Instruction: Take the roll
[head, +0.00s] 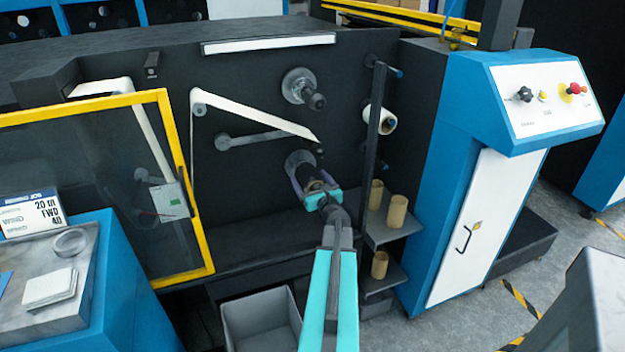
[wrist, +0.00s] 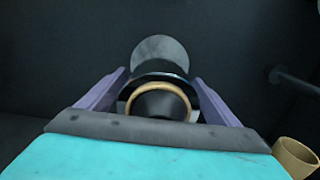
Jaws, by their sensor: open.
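My gripper (head: 314,180) is at the lower spindle of the dark machine front, jaws open. In the wrist view its two purple fingers (wrist: 160,80) stand on either side of a small roll with a brown cardboard core (wrist: 160,86). The roll sits around a dark spindle end, in front of a grey round flange (wrist: 158,52). Gaps seem to show between the fingers and the roll; contact cannot be told. In the head view the gripper hides most of this roll, and the flange (head: 298,160) shows behind it.
A white roll (head: 388,122) hangs on a peg at the right, beside a dark upright post (head: 375,135). Brown cores (head: 397,211) stand on small shelves below. An upper spindle (head: 302,87) sticks out above. A yellow-framed guard (head: 178,190) is left; a grey bin (head: 262,318) is below.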

